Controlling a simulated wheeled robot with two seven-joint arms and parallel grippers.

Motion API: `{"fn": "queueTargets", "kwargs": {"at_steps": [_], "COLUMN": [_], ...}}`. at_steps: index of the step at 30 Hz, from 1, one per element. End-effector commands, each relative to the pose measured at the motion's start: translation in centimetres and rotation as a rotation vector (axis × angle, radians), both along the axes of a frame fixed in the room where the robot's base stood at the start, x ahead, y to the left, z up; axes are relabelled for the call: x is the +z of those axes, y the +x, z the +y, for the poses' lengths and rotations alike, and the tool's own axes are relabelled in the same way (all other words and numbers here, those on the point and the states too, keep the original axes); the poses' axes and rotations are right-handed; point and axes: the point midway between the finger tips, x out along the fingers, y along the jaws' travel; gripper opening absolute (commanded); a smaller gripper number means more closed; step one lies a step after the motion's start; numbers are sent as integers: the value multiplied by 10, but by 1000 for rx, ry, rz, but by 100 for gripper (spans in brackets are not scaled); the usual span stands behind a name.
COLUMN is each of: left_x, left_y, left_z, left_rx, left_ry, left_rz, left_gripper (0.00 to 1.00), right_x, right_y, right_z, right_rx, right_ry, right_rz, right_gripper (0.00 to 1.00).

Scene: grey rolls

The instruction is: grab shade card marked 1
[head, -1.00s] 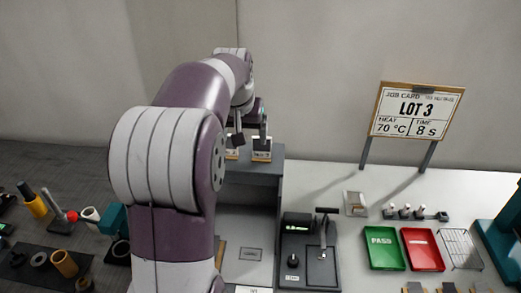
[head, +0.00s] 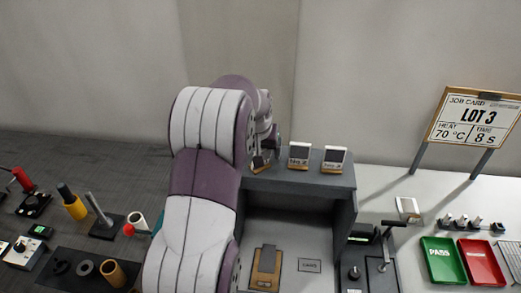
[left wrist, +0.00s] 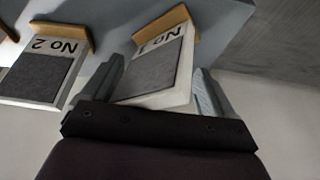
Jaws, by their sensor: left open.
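The shade card marked No 1 (left wrist: 160,68), a pale block with a grey swatch and a wooden base, appears upside down in the left wrist view. My left gripper (left wrist: 160,88) is open, with one finger on each side of this card; I cannot tell whether they touch it. In the head view my arm hides most of the gripper and card at the left end of the dark shelf (head: 300,187). The card marked No 2 (left wrist: 42,66) is beside it in the wrist view. My right gripper is not in view.
Two other shade cards, (head: 299,155) and (head: 334,159), stand farther right on the shelf. A wooden-based holder (head: 266,270) lies below. A pressing device (head: 370,262), green tray (head: 442,261) and red tray (head: 480,262) are to the right. Several tools crowd the left.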

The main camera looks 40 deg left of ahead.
Motion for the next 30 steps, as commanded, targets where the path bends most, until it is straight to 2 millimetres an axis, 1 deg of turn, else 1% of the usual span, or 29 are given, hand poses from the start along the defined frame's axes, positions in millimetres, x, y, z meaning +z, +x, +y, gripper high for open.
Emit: {"fn": "queueTargets", "kwargs": {"at_steps": [1, 5, 6, 8, 9, 11, 12, 14, 25, 28, 30], "left_x": [-3, -3, -3, -3, -2, -2, -1, -1, 1, 13, 29], "left_y": [0, 0, 0, 0, 1, 1, 1, 1, 2, 2, 3], "left_z": [-1, -1, -1, -1, -1, -1, -1, 0, 0, 0, 0], "left_rx": [0, 0, 0, 0, -1, 0, 0, 0, 0, 0, 0], "left_ry": [-3, -2, -2, -1, -2, -2, -2, -1, 0, 2, 4], "left_rz": [3, 2, 1, 0, 0, -2, -2, -3, -5, -9, -12], "left_gripper": [87, 87, 84, 64, 51, 32, 19, 0, 0, 0, 0], "right_x": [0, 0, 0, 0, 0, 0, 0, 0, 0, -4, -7], "right_y": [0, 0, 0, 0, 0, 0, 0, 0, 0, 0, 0], "right_z": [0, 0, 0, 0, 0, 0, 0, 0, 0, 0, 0], "right_rx": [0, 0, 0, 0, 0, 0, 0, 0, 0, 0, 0], "right_ry": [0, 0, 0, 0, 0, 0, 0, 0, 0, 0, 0], "right_rz": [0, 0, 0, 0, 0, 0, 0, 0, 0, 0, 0], "right_gripper": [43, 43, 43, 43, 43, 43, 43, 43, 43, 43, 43]}}
